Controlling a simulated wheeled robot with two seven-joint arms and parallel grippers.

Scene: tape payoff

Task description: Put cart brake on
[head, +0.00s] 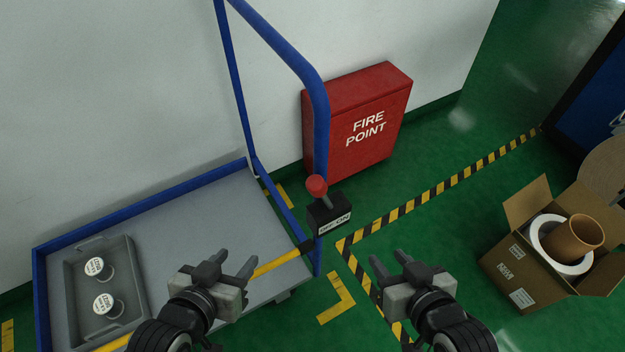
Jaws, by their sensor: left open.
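The cart (200,215) has a grey deck, blue edge rails and a tall blue push handle (290,50). The brake is a dark box (330,217) at the cart's right corner with a red-knobbed lever (316,187) and a white label marked "OFF" and "ON". The lever leans toward the upper left, on the "OFF" side. My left gripper (236,264) is open and empty over the front of the deck, below and left of the brake. My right gripper (393,266) is open and empty over the floor, below and right of the brake.
A grey tray (127,267) with two labelled round items sits on the deck's left. A red "FIRE POINT" box (358,120) stands by the wall behind the brake. An open cardboard box (530,275) holding a roll is at right.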

